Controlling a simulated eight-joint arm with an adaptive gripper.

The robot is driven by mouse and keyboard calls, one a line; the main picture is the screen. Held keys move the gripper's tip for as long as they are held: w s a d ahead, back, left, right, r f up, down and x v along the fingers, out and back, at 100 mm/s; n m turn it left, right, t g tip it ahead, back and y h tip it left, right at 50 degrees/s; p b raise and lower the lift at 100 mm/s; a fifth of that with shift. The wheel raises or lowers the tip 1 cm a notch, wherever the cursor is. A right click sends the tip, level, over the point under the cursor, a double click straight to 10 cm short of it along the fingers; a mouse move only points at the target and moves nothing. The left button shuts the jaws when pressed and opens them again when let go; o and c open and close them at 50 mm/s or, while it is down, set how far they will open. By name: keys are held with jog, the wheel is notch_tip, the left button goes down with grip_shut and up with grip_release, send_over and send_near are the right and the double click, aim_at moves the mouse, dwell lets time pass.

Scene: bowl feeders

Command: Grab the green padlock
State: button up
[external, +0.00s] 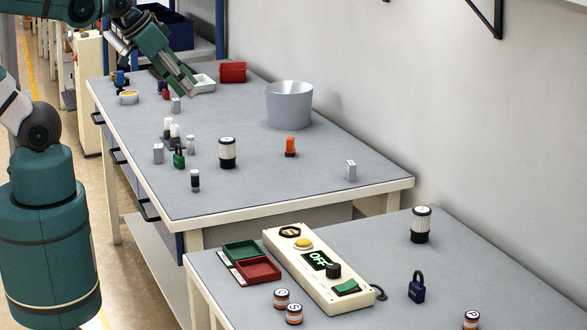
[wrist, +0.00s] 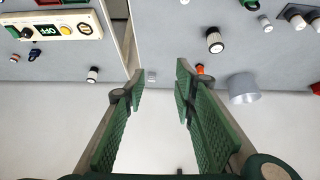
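The green padlock (external: 179,159) stands on the far workbench in the external view, left of a black-and-white cylinder (external: 227,153) and among several small parts. A small green shape at the top edge of the wrist view (wrist: 250,4) looks like the same padlock, partly cut off. My gripper (external: 188,88) is above the back of the far workbench, well away from the padlock. In the wrist view my gripper (wrist: 159,78) has its green fingers apart with nothing between them.
A grey bucket (external: 289,105), an orange part (external: 290,147) and a red bin (external: 233,72) stand on the far workbench. The near bench holds a control panel (external: 316,269) and a blue padlock (external: 417,290). The bench front is mostly clear.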

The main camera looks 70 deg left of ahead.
jog(key=shift+o, duration=0.3)
jog(key=m+g, duration=0.7)
jog(key=m, duration=0.8)
send_over(177, 147)
jog(key=f, duration=1.9)
jog(key=shift+w+d+f, duration=0.3)
jog(key=shift+d+f, duration=0.05)
jog(key=shift+f, duration=0.05)
jog(key=shift+s+a+f+m, duration=0.3)
jog(key=shift+a+f, duration=0.15)
jog(key=shift+f, duration=0.1)
jog(key=shift+f, duration=0.1)
jog(key=shift+f, duration=1.2)
jog(key=shift+f, duration=0.15)
jog(key=shift+f+b, duration=0.7)
jog(key=shift+f, duration=1.75)
